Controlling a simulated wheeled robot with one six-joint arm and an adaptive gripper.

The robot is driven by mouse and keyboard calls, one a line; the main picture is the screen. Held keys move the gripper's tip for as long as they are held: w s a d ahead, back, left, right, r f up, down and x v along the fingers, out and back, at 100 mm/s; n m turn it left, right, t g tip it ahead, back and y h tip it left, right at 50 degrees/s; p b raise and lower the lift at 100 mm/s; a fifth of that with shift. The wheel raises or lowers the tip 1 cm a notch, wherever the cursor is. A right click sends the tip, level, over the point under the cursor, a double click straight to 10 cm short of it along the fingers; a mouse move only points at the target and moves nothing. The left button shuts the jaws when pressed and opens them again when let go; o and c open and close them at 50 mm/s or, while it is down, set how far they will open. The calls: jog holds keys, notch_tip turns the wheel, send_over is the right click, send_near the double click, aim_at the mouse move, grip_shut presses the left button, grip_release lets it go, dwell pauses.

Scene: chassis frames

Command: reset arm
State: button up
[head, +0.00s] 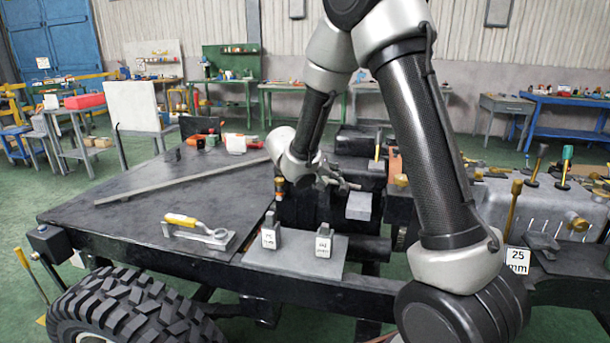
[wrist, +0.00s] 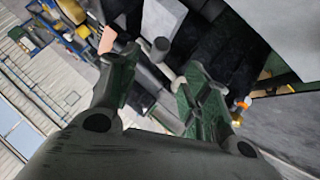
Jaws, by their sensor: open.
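My gripper (wrist: 155,85) is open in the wrist view, with its two dark green-padded fingers spread apart and nothing between them. In the head view my gripper (head: 333,180) is partly hidden by my own arm. It is above the dark machinery in the middle of the chassis, near a light grey block (head: 359,206). My arm is bent, with its elbow out of the top of the head view.
Upright tools stand on a grey box (head: 530,205) at right. Workbenches line the back wall.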

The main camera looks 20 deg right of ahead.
jog(key=s+d+r+n+g+y, duration=0.1)
jog(key=s+d+n+g, duration=0.15)
jog(key=s, duration=0.55)
jog(key=s+d+r+n+g+y, duration=0.1)
jog(key=s+d+n+g, duration=0.2)
jog(key=s, duration=0.5)
jog(key=s+a+r+t+y, duration=0.2)
jog(key=s+r, duration=0.4)
jog(key=s, duration=0.3)
jog(key=s+a+r+m+t+y, duration=0.1)
jog(key=s+a+r+t+y, duration=0.1)
jog(key=s, duration=0.7)
jog(key=shift+s+a+r+t+y, duration=0.4)
jog(key=shift+r+y, duration=1)
jog(key=shift+r, duration=0.5)
